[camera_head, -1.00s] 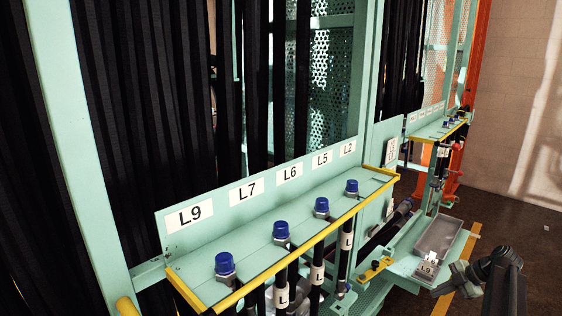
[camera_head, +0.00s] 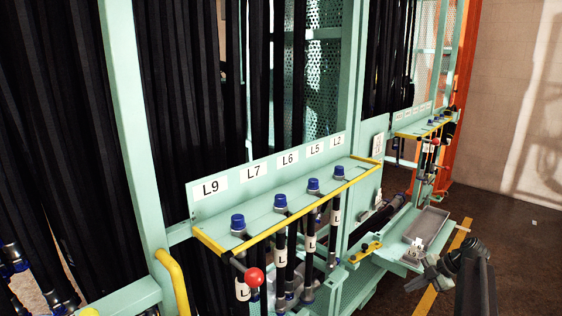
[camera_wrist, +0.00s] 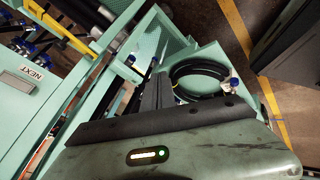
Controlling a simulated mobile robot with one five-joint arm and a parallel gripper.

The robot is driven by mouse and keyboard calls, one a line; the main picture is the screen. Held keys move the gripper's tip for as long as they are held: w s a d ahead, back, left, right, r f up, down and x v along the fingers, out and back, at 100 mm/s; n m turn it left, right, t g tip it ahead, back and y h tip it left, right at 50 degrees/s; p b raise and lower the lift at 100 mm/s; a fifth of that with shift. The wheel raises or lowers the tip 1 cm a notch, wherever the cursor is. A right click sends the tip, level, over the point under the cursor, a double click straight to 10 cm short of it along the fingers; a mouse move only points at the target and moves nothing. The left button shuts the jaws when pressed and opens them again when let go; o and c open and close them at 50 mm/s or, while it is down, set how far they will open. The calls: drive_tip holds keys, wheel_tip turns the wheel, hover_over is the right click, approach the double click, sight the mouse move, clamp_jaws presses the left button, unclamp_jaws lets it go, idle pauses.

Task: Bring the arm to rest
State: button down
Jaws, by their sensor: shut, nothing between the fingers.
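My gripper shows at the lower right of the head view (camera_head: 424,278), dark grey, at the end of my dark arm. In the wrist view my gripper (camera_wrist: 157,92) has its two dark fingers side by side with nothing between them. It is shut and empty. In the head view it overlaps the lower right of the grey tray (camera_head: 432,228) beside the hose rack; whether it touches anything there cannot be told.
A teal shelf (camera_head: 290,212) with yellow edging holds several blue-capped hoses under labels L9, L7, L6, L5 and L2. A red ball knob (camera_head: 254,277) sticks out below it. A coiled black hose (camera_wrist: 198,66) lies in a teal tray. Open floor (camera_head: 510,260) is at the right.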

drive_tip(key=s+a+r+g+h+p, duration=0.1)
drive_tip(key=s+a+r+p, duration=0.15)
drive_tip(key=a, duration=1.05)
drive_tip(key=s+a+r+g+p, duration=0.15)
drive_tip(key=a+p, duration=0.25)
drive_tip(key=a, duration=0.8)
drive_tip(key=s+a+r+m+g+h+p, duration=0.1)
drive_tip(key=s+a+m+h+p, duration=0.15)
drive_tip(key=s+a+m, duration=0.5)
drive_tip(key=s+d+m+h, duration=0.3)
drive_tip(key=s+d+m, duration=0.1)
drive_tip(key=m, duration=1)
drive_tip(key=shift+d+f, duration=0.3)
drive_tip(key=shift+d, duration=0.2)
